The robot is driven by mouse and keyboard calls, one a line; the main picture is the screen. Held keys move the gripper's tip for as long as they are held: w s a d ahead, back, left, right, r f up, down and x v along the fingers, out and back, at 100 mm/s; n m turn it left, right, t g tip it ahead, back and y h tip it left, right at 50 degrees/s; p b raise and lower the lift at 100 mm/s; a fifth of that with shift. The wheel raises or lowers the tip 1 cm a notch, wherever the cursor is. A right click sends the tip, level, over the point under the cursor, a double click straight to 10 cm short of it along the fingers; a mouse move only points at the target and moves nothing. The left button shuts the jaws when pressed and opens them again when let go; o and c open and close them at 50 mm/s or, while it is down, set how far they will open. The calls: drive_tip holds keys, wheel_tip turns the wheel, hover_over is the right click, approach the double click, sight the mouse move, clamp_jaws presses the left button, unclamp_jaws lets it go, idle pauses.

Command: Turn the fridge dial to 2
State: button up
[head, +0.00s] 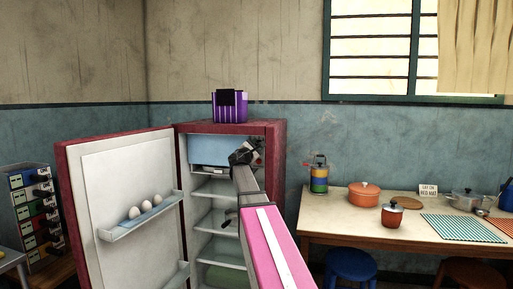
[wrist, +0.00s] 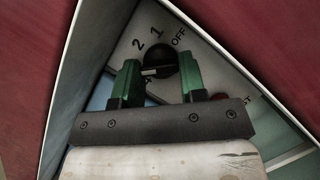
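The fridge (head: 275,165) stands open, with its door (head: 125,205) swung to the left. My arm reaches to the upper right of its inside, where my gripper (head: 243,155) shows small. In the wrist view, the black fridge dial (wrist: 165,52) sits on a pale panel marked OFF, 1 and 2, and another label is partly hidden. The green fingers of my gripper (wrist: 160,76) are on either side of the dial. The dial fills most of the gap; I cannot tell whether they press on it. A short white mark shows low on the dial, its setting unclear.
The fridge's dark red sides close in around my gripper in the wrist view. Door shelf (head: 140,218) holds several eggs. A purple container (head: 230,107) stands on the fridge.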

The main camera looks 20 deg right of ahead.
drive_tip(key=shift+m, duration=0.4)
drive_tip(key=m+g, duration=0.2)
drive_tip(key=m, duration=0.2)
drive_tip(key=shift+w+a+r, duration=0.1)
drive_tip(key=shift+r, duration=0.05)
drive_tip(key=shift+m+g+y, duration=0.6)
drive_tip(key=shift+m+g, duration=0.3)
drive_tip(key=shift+m, duration=1.4)
drive_tip(key=o, duration=0.9)
drive_tip(key=shift+r, duration=0.1)
drive_tip(key=shift+o, duration=0.2)
drive_tip(key=v, duration=1.1)
